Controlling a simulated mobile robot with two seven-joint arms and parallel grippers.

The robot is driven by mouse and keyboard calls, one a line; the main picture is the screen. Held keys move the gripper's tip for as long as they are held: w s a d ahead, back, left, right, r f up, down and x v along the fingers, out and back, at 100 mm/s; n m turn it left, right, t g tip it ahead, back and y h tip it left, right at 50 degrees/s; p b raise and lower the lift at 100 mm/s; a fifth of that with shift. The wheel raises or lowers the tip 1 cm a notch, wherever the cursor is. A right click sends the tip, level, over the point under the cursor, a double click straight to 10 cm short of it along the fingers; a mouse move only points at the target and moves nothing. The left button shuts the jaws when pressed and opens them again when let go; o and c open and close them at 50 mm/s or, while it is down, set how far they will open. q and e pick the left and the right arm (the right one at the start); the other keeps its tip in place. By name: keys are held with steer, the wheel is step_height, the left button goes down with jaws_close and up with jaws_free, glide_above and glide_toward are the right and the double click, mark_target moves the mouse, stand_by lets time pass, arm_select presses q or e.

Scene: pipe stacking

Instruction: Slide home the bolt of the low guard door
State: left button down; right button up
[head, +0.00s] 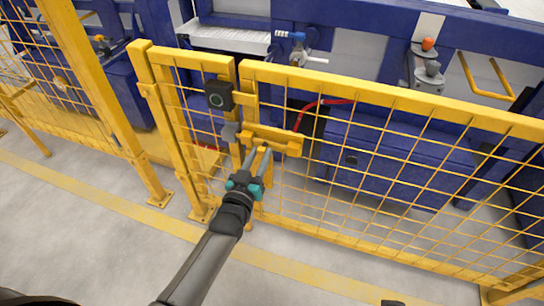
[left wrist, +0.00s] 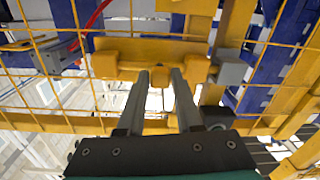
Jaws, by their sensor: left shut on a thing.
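The low guard door is part of a low yellow mesh fence (head: 390,165). The bolt (head: 272,139) is a thick yellow horizontal piece by the upright frame, and it spans the top of the left wrist view (left wrist: 150,52). My left gripper (head: 259,156) reaches it from below and is shut on the bolt's small yellow handle, which shows between the fingertips in the left wrist view (left wrist: 160,76). A grey block (head: 230,132) sits beside the bolt's end. I cannot tell whether the bolt enters it.
A black box with a green ring (head: 219,95) is mounted above the bolt. A red cable (head: 318,103) and blue machinery (head: 400,160) lie behind the mesh. A slanted yellow post (head: 105,100) stands to the left. The grey floor in front is clear.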

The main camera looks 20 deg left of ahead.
arm_select(q)
steer(key=shift+a, duration=1.1)
arm_select(e)
steer(key=shift+f, duration=0.35)
arm_select(q)
steer(key=shift+a, duration=0.1)
steer(key=c, duration=0.6)
jaws_free()
steer(key=shift+o, duration=0.2)
steer(key=s+p, duration=0.5)
steer(key=s, duration=1)
arm_select(e)
steer(key=s+d+f+g, duration=0.1)
steer(key=s+f, duration=0.3)
steer(key=f, duration=0.5)
steer(key=shift+s+d+f, duration=0.3)
steer(key=shift+d+f, duration=0.05)
arm_select(q)
steer(key=shift+s+f, duration=0.1)
